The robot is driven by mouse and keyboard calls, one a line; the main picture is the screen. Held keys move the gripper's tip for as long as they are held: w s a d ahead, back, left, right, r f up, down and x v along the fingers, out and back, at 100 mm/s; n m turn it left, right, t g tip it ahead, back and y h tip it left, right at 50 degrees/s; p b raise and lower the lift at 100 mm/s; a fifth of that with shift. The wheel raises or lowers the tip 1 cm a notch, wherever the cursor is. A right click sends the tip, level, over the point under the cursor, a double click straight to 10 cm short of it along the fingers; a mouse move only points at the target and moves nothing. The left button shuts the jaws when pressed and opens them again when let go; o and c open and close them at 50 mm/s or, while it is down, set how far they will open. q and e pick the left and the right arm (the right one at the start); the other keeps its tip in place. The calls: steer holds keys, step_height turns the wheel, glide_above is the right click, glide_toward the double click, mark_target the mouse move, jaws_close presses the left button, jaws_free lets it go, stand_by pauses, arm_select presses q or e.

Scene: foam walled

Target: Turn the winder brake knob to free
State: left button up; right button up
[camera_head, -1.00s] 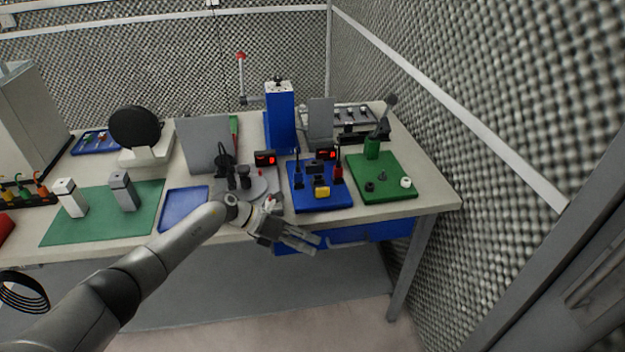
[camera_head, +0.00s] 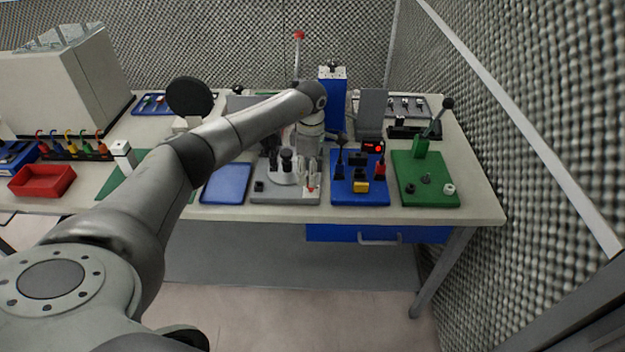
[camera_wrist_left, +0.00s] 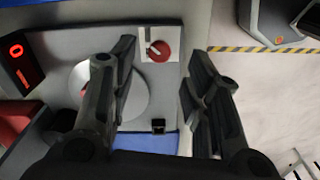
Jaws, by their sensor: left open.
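The brake knob is a round red knob (camera_wrist_left: 158,51) with a white pointer bar on a white plate, at the top middle of the left wrist view. It sits on the grey winder base (camera_wrist_left: 60,42), beside a pale round disc (camera_wrist_left: 135,98). In the head view the winder base (camera_head: 268,197) is near the table's front edge. My left gripper (camera_head: 308,172) points down over its right part, open. In the left wrist view the open fingers (camera_wrist_left: 158,68) stand either side of the knob's line, apart from it. The right gripper is not in view.
A blue board (camera_head: 345,199) with a yellow block stands right of the winder, then a green board (camera_head: 432,199) with a lever. A blue tray (camera_head: 225,184) lies to the left. A red-digit display (camera_wrist_left: 20,62) stands at the winder's side.

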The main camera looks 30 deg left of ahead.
arm_select(q)
step_height(320, 180, down, 4)
steer(key=shift+d+p, duration=0.1)
steer(key=shift+p, duration=0.25)
steer(key=shift+f, duration=0.5)
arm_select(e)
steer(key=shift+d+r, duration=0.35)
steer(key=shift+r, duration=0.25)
arm_select(q)
jaws_close()
